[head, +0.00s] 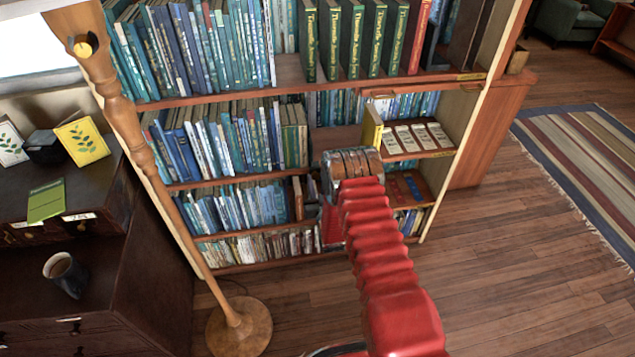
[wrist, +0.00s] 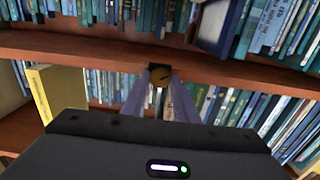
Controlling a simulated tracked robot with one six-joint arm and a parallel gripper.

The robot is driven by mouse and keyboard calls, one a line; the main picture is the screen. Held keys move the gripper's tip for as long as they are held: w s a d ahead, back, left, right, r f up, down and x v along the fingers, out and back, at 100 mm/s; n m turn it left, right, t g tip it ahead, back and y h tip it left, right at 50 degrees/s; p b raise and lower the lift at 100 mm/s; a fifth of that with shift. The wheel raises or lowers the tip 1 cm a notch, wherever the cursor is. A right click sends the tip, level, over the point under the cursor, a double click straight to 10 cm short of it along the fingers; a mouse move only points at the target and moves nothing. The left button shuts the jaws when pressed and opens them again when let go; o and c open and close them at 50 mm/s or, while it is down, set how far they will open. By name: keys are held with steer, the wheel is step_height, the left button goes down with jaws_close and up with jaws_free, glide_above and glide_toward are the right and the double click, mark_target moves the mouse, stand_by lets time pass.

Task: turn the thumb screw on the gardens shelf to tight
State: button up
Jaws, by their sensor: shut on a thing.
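In the wrist view, the thumb screw (wrist: 159,75) is a small, dark, brassy knob at the front edge of a wooden shelf board (wrist: 60,46). My gripper (wrist: 160,82) reaches up to it with two purple-grey fingers, shut on the knob from both sides. The fingertips partly cover the screw, so I cannot tell how far it is turned. In the head view, my red arm ends at the bookcase (head: 288,72) near its middle shelves. My own wrist hides the fingers and screw there. I cannot read the shelf's label.
Books fill the shelves above and below the board. A yellow book (wrist: 58,92) stands left of my gripper in the wrist view. In the head view, a wooden lamp pole (head: 150,165) stands left, before the bookcase. The floor (head: 510,270) at right is clear.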

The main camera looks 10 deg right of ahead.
steer(key=shift+a+m, duration=0.15)
steer(key=shift+m, duration=0.15)
steer(key=m, duration=1.2)
steer(key=shift+d+f, duration=0.1)
steer(key=shift+d, duration=0.1)
steer(key=m, duration=0.5)
steer(key=shift+f+m, duration=0.1)
steer(key=shift+m, duration=0.3)
steer(key=shift+f+m, duration=0.15)
steer(key=shift+m, duration=1.85)
steer(key=o, duration=0.7)
steer(key=shift+f, duration=0.1)
steer(key=o, duration=0.3)
